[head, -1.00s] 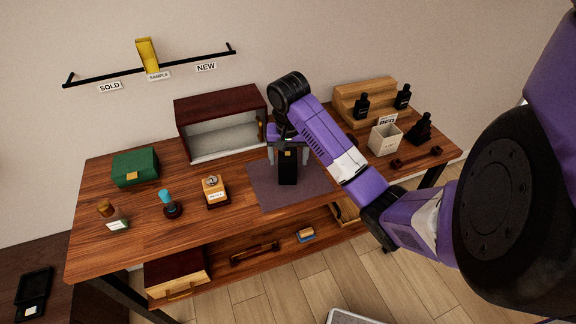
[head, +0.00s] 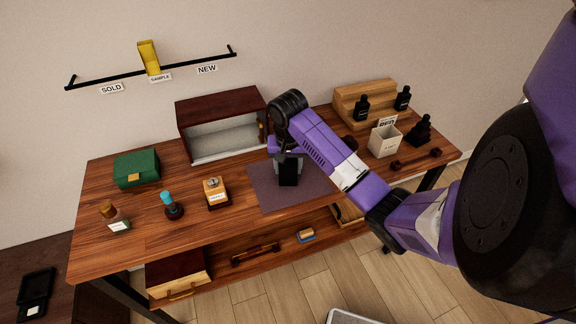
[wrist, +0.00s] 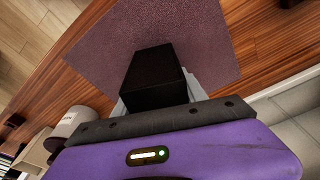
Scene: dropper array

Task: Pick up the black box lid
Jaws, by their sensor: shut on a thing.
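A black box (head: 289,174) stands upright on the dark mat (head: 262,194) in the middle of the wooden table. The wrist view shows the black box (wrist: 154,78) as a plain dark block between my fingers. My gripper (head: 288,163) is above it, pointing down, with its fingers shut on its upper part. I cannot tell a seam between lid and body, as the gripper covers much of the top.
A cabinet with an open front (head: 222,135) stands behind the mat. A green box (head: 137,168) and several bottles, including an amber one (head: 215,194), are to the left. A white holder (head: 385,139) and a wooden stand (head: 365,101) with black bottles are to the right.

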